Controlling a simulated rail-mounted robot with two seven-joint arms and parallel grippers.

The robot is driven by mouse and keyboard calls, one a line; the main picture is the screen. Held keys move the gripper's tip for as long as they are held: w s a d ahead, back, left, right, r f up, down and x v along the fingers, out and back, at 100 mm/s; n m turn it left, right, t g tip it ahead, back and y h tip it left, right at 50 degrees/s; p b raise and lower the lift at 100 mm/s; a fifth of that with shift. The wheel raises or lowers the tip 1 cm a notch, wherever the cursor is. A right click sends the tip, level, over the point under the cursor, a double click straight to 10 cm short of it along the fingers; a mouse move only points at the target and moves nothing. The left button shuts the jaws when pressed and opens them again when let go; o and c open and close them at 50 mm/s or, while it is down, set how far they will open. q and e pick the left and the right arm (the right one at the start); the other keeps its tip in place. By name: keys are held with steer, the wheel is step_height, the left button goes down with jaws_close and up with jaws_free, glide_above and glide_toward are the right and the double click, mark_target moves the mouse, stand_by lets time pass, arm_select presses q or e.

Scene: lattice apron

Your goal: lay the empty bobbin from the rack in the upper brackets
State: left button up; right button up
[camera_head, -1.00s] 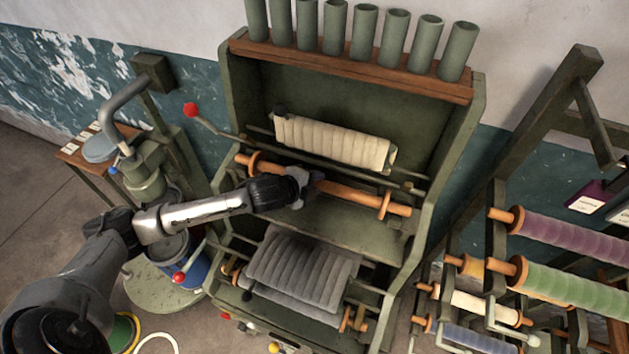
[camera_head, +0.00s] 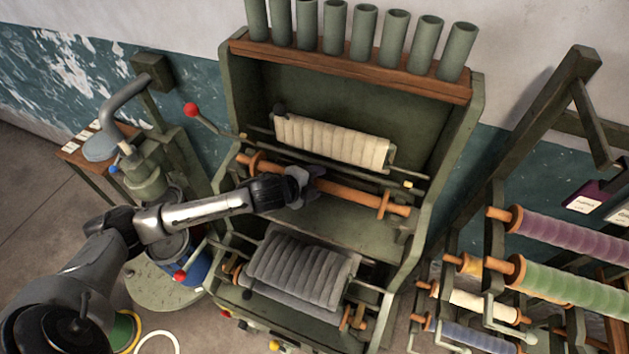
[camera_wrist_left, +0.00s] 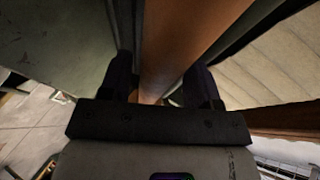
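The empty bobbin (camera_head: 350,193), an orange-brown bar with a round flange near each end, lies across the green machine frame (camera_head: 226,110) at the height of the upper brackets. Its ends reach the frame's two sides; the exact seating is too small to tell. My left gripper (camera_head: 308,185) is around the bobbin's middle, fingers parted on either side. In the left wrist view the bobbin shaft (camera_wrist_left: 170,45) runs between the fingers (camera_wrist_left: 161,78), with a gap visible at the left finger. My right gripper is not in view.
A cream roll (camera_head: 330,143) sits just behind the bobbin, and a grey padded roll (camera_head: 300,270) lies below it. A red-knobbed lever (camera_head: 191,110) juts out at left. The rack (camera_head: 495,240) with wound bobbins stands at right. Green tubes (camera_head: 365,30) line the top.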

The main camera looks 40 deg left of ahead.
arm_select(q)
steer(key=shift+o, duration=0.2)
steer(key=shift+f, duration=0.1)
steer(key=shift+s+r, duration=0.25)
steer(key=shift+s, duration=0.2)
steer(key=b+v, duration=0.2)
steer(key=v, duration=1)
steer(key=shift+s+r, duration=0.25)
steer(key=shift+r, duration=0.1)
steer(key=shift+a, duration=0.15)
